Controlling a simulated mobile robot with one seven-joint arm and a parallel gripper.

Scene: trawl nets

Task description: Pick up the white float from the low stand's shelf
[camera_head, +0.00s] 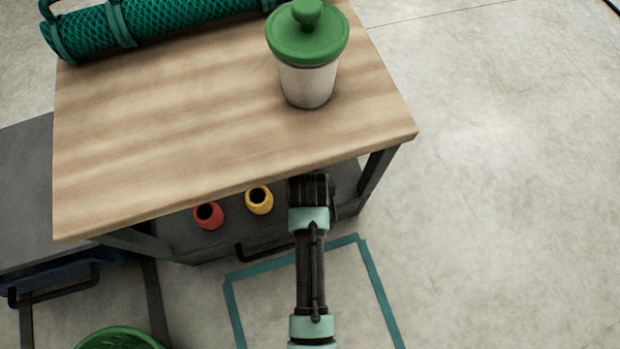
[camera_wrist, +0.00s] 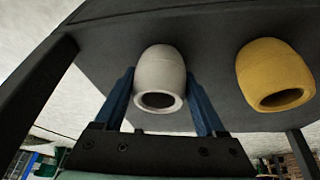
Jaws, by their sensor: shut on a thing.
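The white float (camera_wrist: 160,72) is a barrel shape with a dark hole in its near end, seen in the wrist view. My gripper (camera_wrist: 160,97) has its two blue fingers on either side of the float and is shut on it. The float is on or very close to the low stand's dark shelf (camera_wrist: 212,45); I cannot tell whether it touches. In the head view the wooden top hides the float and my fingers, and my arm reaches in under the top's front edge.
A yellow float (camera_head: 259,200) and a red float (camera_head: 208,215) stand on the shelf left of my arm. The yellow float (camera_wrist: 275,75) is right of my gripper in the wrist view. A green-lidded jar (camera_head: 307,60) and a rolled green net (camera_head: 150,22) are on the wooden top (camera_head: 200,130).

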